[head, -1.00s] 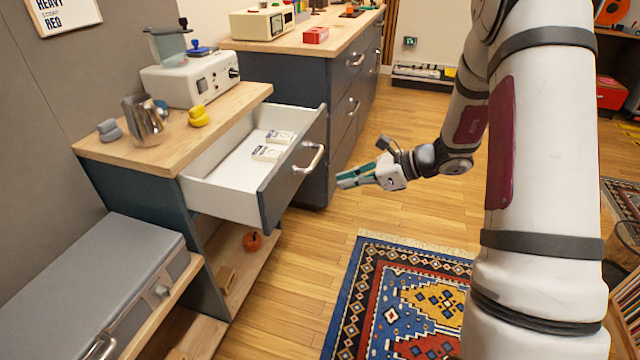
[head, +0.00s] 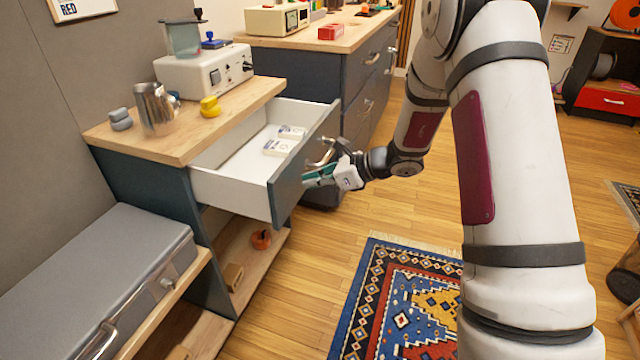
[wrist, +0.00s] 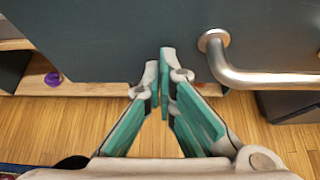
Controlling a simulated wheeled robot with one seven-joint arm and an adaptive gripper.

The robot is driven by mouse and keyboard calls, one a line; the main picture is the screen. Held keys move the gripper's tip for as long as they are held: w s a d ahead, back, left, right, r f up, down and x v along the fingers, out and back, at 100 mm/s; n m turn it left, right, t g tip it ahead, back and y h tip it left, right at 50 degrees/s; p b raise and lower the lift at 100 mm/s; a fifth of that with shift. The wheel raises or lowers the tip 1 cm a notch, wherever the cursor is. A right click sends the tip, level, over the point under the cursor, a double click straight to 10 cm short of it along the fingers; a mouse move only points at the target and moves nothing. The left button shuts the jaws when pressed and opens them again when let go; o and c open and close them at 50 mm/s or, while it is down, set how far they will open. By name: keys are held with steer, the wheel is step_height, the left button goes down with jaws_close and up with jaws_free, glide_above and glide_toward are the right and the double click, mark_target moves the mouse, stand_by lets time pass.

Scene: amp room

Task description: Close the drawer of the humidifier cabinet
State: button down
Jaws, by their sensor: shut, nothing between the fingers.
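The humidifier cabinet (head: 135,190) has a wooden top and dark sides. Its drawer (head: 232,188) stands pulled well out, with white walls and small white boxes (head: 278,147) inside. The drawer's dark front also fills the upper part of the wrist view (wrist: 110,30). A metal bar handle (head: 322,153) is on that front; in the wrist view the handle (wrist: 260,78) lies right of my fingers. My gripper (head: 308,181) is shut and empty, its teal fingertips at the drawer front below the handle. I cannot tell whether they touch it.
A white humidifier-like device (head: 205,75), a metal pitcher (head: 155,108) and a yellow object (head: 210,106) stand on the cabinet top. A grey case (head: 90,270) is at the lower left. A longer dark counter (head: 300,70) stands behind. A patterned rug (head: 400,300) lies on open floor.

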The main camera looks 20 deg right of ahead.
steer(key=shift+a, duration=0.1)
steer(key=w+a, duration=0.4)
steer(key=a, duration=0.1)
steer(key=w+a, duration=0.4)
steer(key=a, duration=0.2)
steer(key=w+a, duration=0.4)
steer(key=a, duration=0.2)
steer(key=shift+w+a+b, duration=0.1)
steer(key=shift+w+b, duration=0.2)
steer(key=shift+w+a+r, duration=0.1)
steer(key=shift+a, duration=0.2)
